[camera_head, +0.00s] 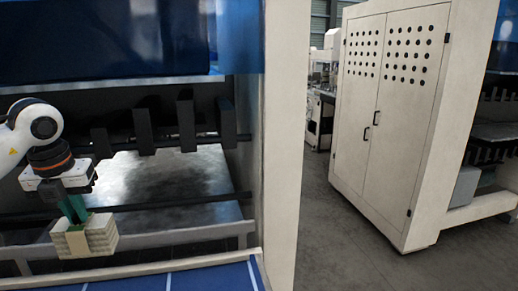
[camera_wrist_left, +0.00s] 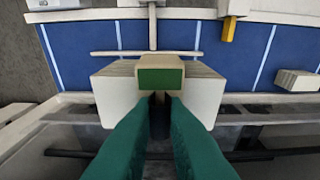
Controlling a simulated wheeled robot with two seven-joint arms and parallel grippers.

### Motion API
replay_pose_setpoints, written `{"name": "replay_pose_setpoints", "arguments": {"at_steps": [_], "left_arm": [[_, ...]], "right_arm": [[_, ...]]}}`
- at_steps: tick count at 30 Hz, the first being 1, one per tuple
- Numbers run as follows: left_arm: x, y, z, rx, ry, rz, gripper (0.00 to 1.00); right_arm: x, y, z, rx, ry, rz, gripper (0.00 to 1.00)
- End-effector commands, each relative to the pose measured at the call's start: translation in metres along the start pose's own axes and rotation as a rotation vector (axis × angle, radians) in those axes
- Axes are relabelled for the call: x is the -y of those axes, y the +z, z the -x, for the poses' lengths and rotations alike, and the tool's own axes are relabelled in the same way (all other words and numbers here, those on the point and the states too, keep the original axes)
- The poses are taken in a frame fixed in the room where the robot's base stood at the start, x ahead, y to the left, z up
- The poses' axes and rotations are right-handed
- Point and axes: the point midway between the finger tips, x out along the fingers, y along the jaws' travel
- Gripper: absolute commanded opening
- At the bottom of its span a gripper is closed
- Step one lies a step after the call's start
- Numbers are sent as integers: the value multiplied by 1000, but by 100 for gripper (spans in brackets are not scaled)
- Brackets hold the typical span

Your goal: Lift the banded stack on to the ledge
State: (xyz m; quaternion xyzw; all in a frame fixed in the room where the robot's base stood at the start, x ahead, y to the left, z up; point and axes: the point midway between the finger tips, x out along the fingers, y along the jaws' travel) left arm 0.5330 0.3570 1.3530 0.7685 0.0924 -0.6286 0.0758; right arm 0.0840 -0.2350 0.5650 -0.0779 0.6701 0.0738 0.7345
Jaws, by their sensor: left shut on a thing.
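The banded stack (camera_head: 100,236) is a pale block of layered sheets with a band around its middle. My left gripper (camera_head: 76,218) has green fingers and is shut on the band part of the stack, holding it in the air in front of the machine opening. In the left wrist view the stack (camera_wrist_left: 112,92) sits across the tips of the green fingers (camera_wrist_left: 160,100), with a dark green patch on its band. Which surface is the ledge is not clear; a pale rail (camera_head: 190,234) runs behind the stack. My right gripper is not in view.
A blue surface with white lines (camera_head: 215,277) lies below and in front. In the left wrist view another pale block (camera_wrist_left: 298,80) lies at the right, near a yellow piece (camera_wrist_left: 228,30). A white post (camera_head: 285,140) bounds the opening; a perforated cabinet (camera_head: 385,130) stands beyond.

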Motion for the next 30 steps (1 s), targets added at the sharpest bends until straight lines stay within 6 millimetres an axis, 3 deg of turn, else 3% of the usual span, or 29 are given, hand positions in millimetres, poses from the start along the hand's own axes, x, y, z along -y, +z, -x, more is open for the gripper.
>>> {"name": "replay_pose_setpoints", "arguments": {"at_steps": [12, 30], "left_arm": [[0, 36, 6, -2, 1, 0, 0], [0, 52, 10, -1, 0, -1, 0]], "right_arm": [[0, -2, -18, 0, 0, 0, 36], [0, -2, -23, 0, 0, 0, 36]]}}
